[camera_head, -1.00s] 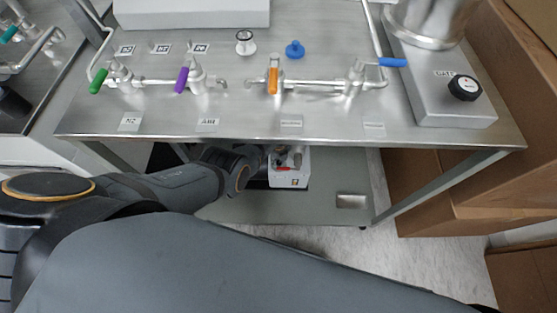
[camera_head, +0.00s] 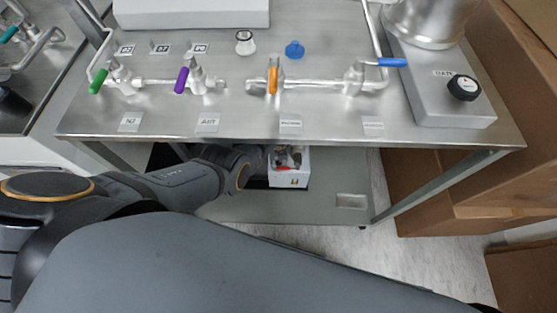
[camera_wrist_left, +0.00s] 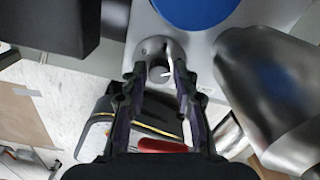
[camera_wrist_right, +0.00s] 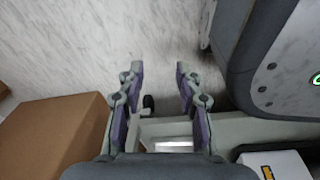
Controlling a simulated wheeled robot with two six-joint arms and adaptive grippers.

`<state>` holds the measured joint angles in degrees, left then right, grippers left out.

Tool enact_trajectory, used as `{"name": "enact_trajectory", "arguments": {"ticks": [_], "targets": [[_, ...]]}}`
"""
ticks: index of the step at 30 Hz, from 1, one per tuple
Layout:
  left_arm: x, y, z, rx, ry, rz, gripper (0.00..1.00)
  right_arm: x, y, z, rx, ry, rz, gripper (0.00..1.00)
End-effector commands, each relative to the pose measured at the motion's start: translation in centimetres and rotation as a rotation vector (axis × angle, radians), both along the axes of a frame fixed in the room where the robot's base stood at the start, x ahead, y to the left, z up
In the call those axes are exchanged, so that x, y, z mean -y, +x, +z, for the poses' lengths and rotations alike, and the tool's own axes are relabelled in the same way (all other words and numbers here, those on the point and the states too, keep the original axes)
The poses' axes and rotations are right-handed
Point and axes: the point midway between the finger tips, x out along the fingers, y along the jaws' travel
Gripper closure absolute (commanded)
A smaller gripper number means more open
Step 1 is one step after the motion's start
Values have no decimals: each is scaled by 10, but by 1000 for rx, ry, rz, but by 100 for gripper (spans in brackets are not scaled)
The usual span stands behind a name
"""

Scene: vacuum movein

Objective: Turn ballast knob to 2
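In the left wrist view, a small round grey knob-like part (camera_wrist_left: 154,48) with a white mark sits on a grey housing near a blue disc. I cannot read any numbers on it. My left gripper (camera_wrist_left: 160,72) is open, with its fingertips on either side of this part's near edge; contact cannot be told. In the head view, my left arm reaches under the steel table, and its fingers are hard to make out near a white box-like unit (camera_head: 289,180). My right gripper (camera_wrist_right: 159,72) is open and empty above the floor, outside the head view.
The steel table (camera_head: 250,118) carries colored valve handles and pipes. A black knob (camera_head: 464,87) is on a grey base at its right. A metal cylinder (camera_wrist_left: 265,90) stands close right of my left gripper. Cardboard boxes (camera_wrist_right: 50,140) lie left of my right gripper.

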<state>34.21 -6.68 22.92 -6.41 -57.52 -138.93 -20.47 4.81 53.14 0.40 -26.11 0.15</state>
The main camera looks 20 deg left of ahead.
Motion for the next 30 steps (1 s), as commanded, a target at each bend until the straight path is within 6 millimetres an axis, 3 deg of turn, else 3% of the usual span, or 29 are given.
{"name": "enact_trajectory", "arguments": {"ticks": [3, 9, 12, 17, 23, 30], "targets": [[0, 0, 0, -1, 1, 1, 53, 0, -1, 0, -2, 0, 0, 65], [-1, 0, 0, 0, 1, 1, 53, 1, 1, 0, 1, -1, 0, 65], [-1, 0, 0, 1, 2, 1, 53, 4, 12, 2, 15, -6, 2, 65], [0, 2, 7, 3, 2, 1, 53, 3, 10, 2, 12, -4, 1, 65], [-1, 0, 30, 4, 1, 2, 53, 2, 8, 1, 11, -3, 1, 65], [0, 1, 78, 3, -1, 2, 53, 2, 8, 1, 10, -3, 1, 65]]}}
